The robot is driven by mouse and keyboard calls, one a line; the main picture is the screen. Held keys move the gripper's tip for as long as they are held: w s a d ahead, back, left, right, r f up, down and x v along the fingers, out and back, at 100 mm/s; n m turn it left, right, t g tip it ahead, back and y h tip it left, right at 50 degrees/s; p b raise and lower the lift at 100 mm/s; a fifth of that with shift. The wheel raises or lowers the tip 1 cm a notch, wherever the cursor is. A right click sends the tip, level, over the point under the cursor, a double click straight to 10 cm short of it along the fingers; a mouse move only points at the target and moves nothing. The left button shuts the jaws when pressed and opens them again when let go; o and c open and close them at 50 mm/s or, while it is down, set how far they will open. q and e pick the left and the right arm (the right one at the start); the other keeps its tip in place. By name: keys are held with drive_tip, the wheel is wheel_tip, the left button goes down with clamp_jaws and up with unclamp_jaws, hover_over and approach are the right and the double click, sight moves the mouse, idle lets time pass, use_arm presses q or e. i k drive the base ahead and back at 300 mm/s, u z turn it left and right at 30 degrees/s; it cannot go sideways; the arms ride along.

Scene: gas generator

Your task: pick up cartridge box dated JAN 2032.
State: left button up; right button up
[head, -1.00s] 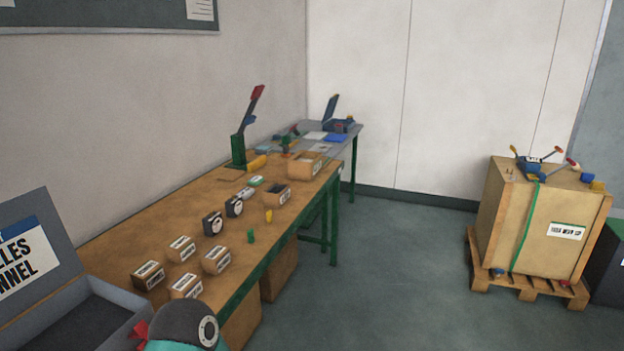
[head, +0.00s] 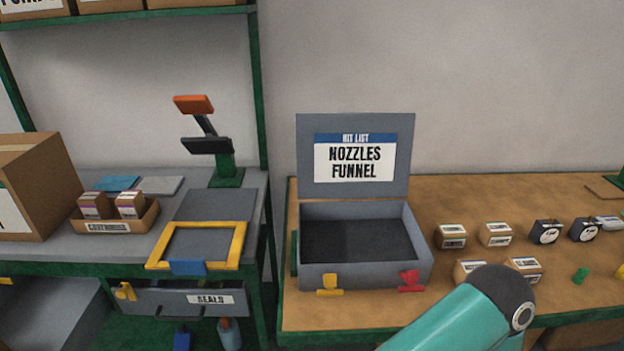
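Two small brown boxes with white and purple tops, the left one (head: 95,205) and the right one (head: 130,204), stand side by side in a low brown tray (head: 150,217) on the grey bench at the left. The tray's front label is blurred and may read CARTRIDGES. I cannot read any date on either box, so I cannot tell which is JAN 2032. Neither of my grippers is in view. Only a teal link of my arm shows at the bottom right, in front of the wooden table.
A large carton (head: 65,185) stands left of the tray, and a yellow frame (head: 240,245) lies to its right. An open grey case (head: 365,275) labelled NOZZLES FUNNEL sits on the wooden table (head: 480,200), with several small boxes beside it. A SEALS drawer (head: 160,300) is below the bench.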

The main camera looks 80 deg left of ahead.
sight(131, 204)
drive_tip(key=z, duration=0.05)
drive_tip(key=i, duration=0.2)
drive_tip(key=u, duration=2.8)
drive_tip(key=i, duration=0.25)
drive_tip(key=u, duration=1.75)
drive_tip(key=k, duration=0.55)
drive_tip(key=u, duration=0.5)
drive_tip(key=i, duration=1.6)
drive_tip(key=z, duration=0.5)
